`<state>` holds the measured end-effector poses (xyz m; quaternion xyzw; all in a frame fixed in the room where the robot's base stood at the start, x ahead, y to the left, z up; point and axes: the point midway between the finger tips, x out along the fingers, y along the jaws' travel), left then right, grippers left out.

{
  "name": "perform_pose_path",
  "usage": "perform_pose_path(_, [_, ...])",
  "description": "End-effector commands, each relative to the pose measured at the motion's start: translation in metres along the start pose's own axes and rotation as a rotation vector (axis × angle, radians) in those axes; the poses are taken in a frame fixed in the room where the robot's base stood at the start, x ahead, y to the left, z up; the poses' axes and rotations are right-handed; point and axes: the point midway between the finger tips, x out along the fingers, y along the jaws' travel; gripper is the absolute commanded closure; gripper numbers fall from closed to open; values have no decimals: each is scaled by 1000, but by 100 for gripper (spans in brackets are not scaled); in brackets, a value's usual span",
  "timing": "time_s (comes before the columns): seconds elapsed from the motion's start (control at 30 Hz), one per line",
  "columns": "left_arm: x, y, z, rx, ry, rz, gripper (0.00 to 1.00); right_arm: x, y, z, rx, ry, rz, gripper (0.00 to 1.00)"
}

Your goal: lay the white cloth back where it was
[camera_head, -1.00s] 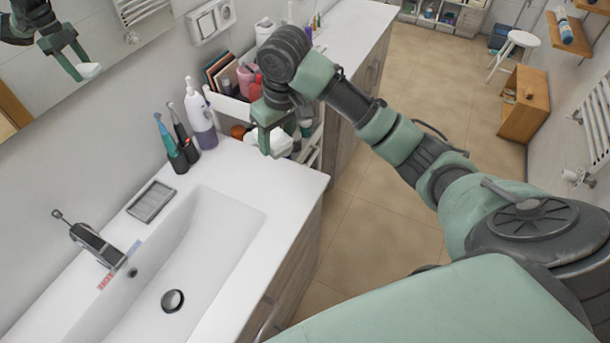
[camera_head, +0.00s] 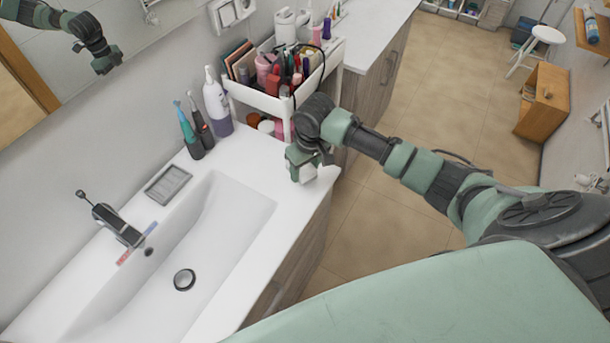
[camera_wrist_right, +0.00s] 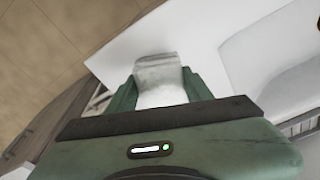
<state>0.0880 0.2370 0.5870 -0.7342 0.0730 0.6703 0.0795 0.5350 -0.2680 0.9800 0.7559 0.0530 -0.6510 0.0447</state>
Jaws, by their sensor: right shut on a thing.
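The white cloth (camera_wrist_right: 160,72) is a small folded, pale piece between the two green fingers of my right gripper (camera_wrist_right: 163,88) in the right wrist view. My right gripper (camera_head: 303,168) is shut on it. In the head view only a bit of the cloth (camera_head: 308,174) shows below the fingers. The gripper points down, low over the back right corner of the white washbasin counter (camera_head: 262,158). I cannot tell whether the cloth touches the counter. My left gripper is not in view.
A white cart (camera_head: 262,101) full of cosmetics stands just behind the gripper. A lotion bottle (camera_head: 217,104) and a toothbrush holder (camera_head: 199,142) stand to the left. The basin (camera_head: 205,225) lies in front, with a soap dish (camera_head: 167,185) beside it. The counter between is clear.

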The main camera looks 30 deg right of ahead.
Motion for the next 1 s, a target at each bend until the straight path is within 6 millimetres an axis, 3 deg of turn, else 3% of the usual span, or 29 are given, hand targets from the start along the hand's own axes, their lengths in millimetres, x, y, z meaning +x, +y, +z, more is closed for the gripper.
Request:
perform_pose_path(0.3, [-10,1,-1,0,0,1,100,40,0,7,1,-3,0,82])
perform_pose_path(0.67, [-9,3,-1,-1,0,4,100,46,0,7,0,-1,1,82])
perform_pose_path(0.7, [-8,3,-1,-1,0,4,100,46,0,8,0,-1,1,47])
perform_pose_path(0.77, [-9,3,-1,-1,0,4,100,46,0,8,0,-1,1,30])
perform_pose_path(1.0, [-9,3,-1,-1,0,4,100,46,0,7,0,-1,1,28])
